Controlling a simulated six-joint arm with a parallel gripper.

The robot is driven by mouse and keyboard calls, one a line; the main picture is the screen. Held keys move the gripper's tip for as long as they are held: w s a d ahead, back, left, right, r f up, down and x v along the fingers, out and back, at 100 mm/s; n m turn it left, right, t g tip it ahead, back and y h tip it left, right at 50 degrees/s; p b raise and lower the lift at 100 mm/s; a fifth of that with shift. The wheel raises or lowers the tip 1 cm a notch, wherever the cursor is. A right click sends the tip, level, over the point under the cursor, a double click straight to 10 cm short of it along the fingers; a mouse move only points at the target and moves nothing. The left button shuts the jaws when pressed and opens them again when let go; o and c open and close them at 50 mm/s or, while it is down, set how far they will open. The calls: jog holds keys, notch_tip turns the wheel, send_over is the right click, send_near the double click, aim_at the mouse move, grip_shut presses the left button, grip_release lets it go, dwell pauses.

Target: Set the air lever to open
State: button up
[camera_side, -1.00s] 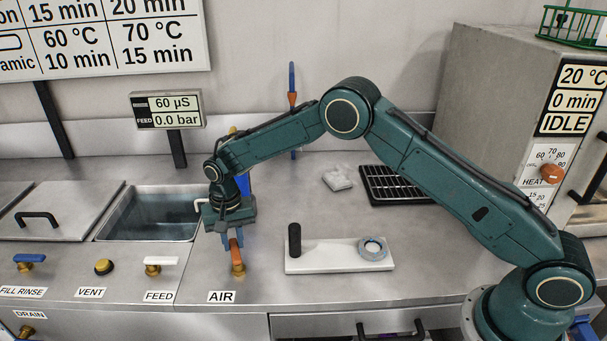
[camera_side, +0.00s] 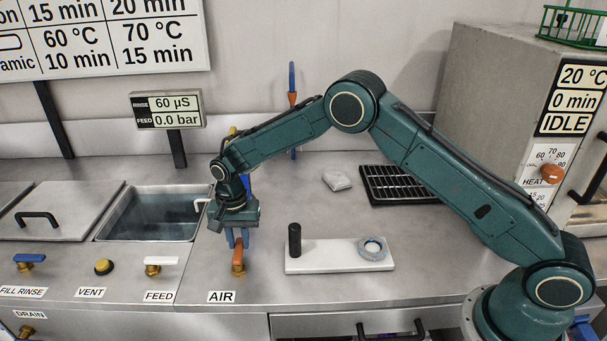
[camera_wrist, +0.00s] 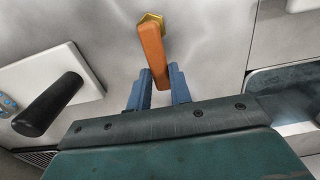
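The air lever (camera_side: 238,256) is an orange handle on a brass fitting, behind the AIR label (camera_side: 221,297) near the counter's front edge. From its fitting it points back toward the wall. In the wrist view the lever (camera_wrist: 153,52) runs from its brass hex base down to my gripper (camera_wrist: 160,88). The gripper's two blue fingers stand one on each side of the handle's free end and appear to press on it. In the side view my gripper (camera_side: 238,238) is low over the counter, its fingers partly in front of the lever's end.
A white plate (camera_side: 320,263) with a black upright handle and a ring lies just right. Left are the FEED valve (camera_side: 160,263), the VENT knob (camera_side: 104,266) and an open basin (camera_side: 148,215). The display (camera_side: 167,110) reads 60 µS and 0.0 bar. A black rack (camera_side: 395,183) lies behind.

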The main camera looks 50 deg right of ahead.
aim_at(240, 244)
jog(key=o, duration=0.4)
jog(key=shift+r, duration=0.15)
notch_tip(240, 244, up, 14)
jog(key=shift+f, duration=0.2)
dwell(0.4)
jog(key=shift+r, duration=0.1)
